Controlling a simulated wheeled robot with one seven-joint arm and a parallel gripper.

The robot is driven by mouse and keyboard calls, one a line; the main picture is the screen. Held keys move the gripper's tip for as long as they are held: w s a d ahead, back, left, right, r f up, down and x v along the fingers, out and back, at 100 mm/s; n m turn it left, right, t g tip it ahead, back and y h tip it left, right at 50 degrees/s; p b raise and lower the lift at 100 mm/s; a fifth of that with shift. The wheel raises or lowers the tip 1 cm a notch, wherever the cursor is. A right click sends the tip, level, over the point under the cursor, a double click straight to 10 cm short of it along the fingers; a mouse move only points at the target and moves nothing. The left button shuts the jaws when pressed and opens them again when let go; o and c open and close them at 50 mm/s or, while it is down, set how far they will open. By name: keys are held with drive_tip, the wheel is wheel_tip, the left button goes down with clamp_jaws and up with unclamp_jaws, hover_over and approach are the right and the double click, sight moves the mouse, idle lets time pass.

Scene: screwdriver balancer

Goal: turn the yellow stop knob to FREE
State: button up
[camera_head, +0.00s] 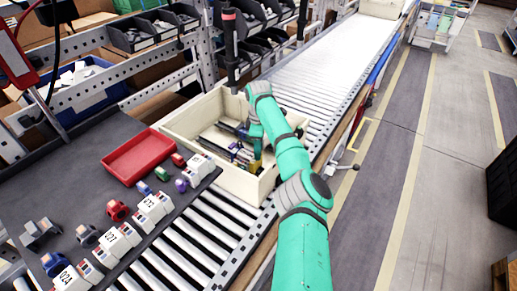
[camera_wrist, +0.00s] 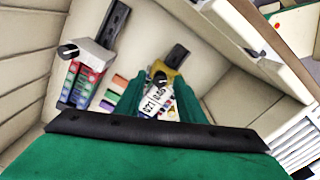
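A yellow part (camera_wrist: 169,70) shows between and beyond the fingers of my gripper (camera_wrist: 160,100) in the wrist view, by a black strip. I cannot tell if it is the stop knob, and no FREE mark is legible. In the head view, my gripper (camera_head: 255,150) reaches down into a cream bin (camera_head: 180,133), with a yellow spot (camera_head: 251,166) beside it. In the wrist view, the green fingers stand apart, with a white labelled piece (camera_wrist: 153,102) showing between them. Contact is unclear. A dark upright tool (camera_head: 231,50) with a red band stands behind the bin.
The bin sits on a roller conveyor (camera_head: 330,50) and holds several coloured assemblies (camera_wrist: 82,80); its walls rise close around my gripper. A red tray (camera_head: 138,157) and white labelled modules (camera_head: 153,208) lie on the dark bench at left. The aisle floor (camera_head: 440,150) at right is clear.

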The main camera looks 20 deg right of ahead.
drive_tip(key=shift+c, duration=0.3)
clamp_jaws()
